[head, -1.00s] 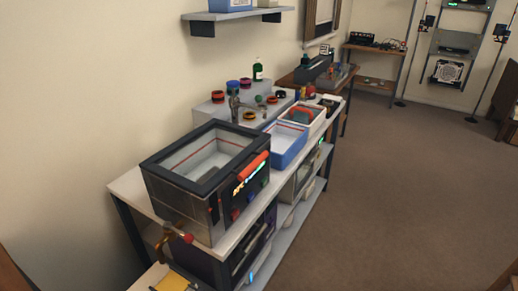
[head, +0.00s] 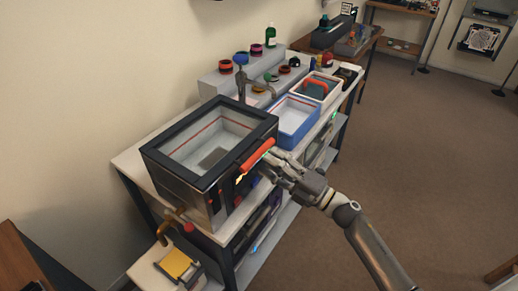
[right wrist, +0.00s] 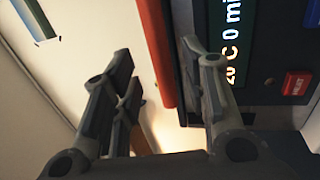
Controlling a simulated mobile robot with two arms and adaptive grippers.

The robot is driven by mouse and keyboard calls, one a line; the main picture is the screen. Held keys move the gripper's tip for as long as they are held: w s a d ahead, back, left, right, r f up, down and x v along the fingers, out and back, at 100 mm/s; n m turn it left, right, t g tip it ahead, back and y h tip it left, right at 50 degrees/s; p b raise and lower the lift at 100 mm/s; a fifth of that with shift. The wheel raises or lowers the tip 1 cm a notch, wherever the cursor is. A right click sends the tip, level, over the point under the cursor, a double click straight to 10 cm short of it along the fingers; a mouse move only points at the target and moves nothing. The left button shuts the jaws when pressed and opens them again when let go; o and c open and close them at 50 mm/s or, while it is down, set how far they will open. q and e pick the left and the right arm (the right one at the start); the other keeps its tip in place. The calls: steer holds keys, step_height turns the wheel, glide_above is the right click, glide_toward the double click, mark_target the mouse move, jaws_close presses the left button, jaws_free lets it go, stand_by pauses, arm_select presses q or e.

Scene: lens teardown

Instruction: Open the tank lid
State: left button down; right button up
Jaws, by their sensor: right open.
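The tank (head: 185,192) is a metal box on the bench at left centre in the head view. Its dark-framed lid (head: 165,160) lies flat on top, with a clear middle. An orange-red handle (head: 257,154) runs along the lid's front edge, and it also shows in the right wrist view (right wrist: 156,50). My right gripper (head: 272,163) is open at the handle's right end. In the wrist view the handle lies between the open fingers, with a gap on each side. I cannot tell whether any finger touches it. My left gripper is not in view.
A lit panel (right wrist: 232,40) with a red button (right wrist: 297,83) is close to the right finger. A blue tub (head: 297,120) and a white tub (head: 320,90) stand beyond the tank. A tap (head: 240,80) rises behind. Open floor lies right of the bench.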

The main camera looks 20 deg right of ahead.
mark_target(259, 154)
steer(key=p+x, duration=0.1)
steer(key=x, duration=0.4)
jaws_close()
stand_by(0.3)
